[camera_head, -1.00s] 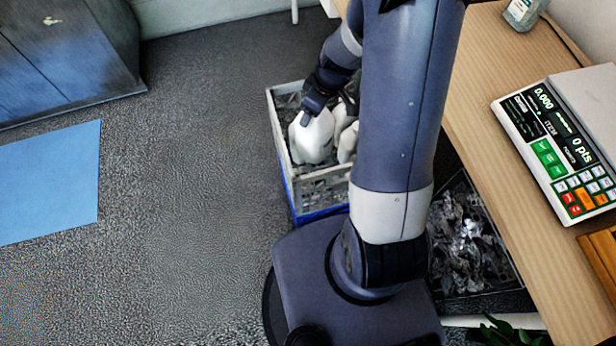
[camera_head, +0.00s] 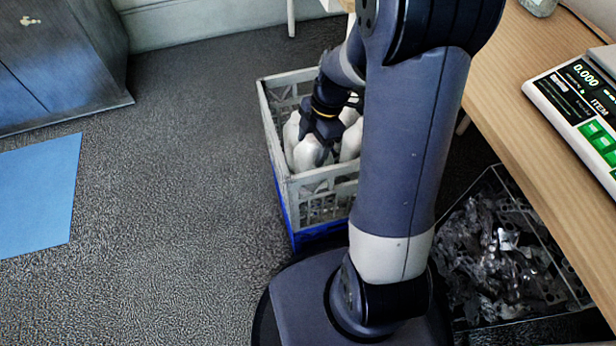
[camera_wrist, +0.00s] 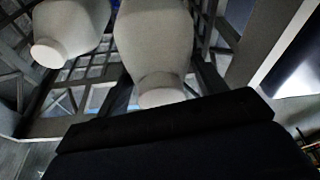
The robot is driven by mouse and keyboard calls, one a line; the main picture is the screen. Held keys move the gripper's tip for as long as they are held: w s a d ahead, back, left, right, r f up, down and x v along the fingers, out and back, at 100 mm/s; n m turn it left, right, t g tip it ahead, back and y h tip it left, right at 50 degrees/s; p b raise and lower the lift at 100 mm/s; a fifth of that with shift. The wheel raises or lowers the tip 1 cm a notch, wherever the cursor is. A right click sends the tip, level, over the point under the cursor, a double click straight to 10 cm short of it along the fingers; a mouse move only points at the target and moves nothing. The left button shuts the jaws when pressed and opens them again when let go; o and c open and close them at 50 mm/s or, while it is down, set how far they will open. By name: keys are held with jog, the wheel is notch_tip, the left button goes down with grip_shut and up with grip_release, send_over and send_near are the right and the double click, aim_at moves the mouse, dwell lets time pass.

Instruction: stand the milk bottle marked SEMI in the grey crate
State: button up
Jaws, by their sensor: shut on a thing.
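The grey crate (camera_head: 310,179) stands on the floor left of the table, with a blue layer at its base. My gripper (camera_head: 321,135) reaches down into it and is shut on a white milk bottle (camera_head: 309,155), which is inside the crate walls and looks roughly upright. Other white bottles (camera_head: 350,140) stand close by in the crate, partly hidden by my arm. In the wrist view the held bottle (camera_wrist: 155,45) is between the dark fingers, with another bottle (camera_wrist: 70,30) to its left. No SEMI marking is readable, and the bottle's base contact is hidden.
A wooden table (camera_head: 510,75) with a scale (camera_head: 585,115) is at the right. A wire basket of dark scraps (camera_head: 500,250) sits under it. A blue mat (camera_head: 35,195) and a cabinet (camera_head: 60,60) are at the left. The floor between is clear.

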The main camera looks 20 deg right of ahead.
notch_tip(320, 180, down, 9)
jog(key=shift+r+b, duration=0.1)
jog(key=shift+b, duration=1.15)
jog(key=o, duration=1.3)
jog(key=shift+o, duration=0.2)
jog(key=p+v, duration=0.4)
jog(key=v, duration=0.8)
jog(key=shift+a+r, duration=0.1)
jog(key=shift+r, duration=0.05)
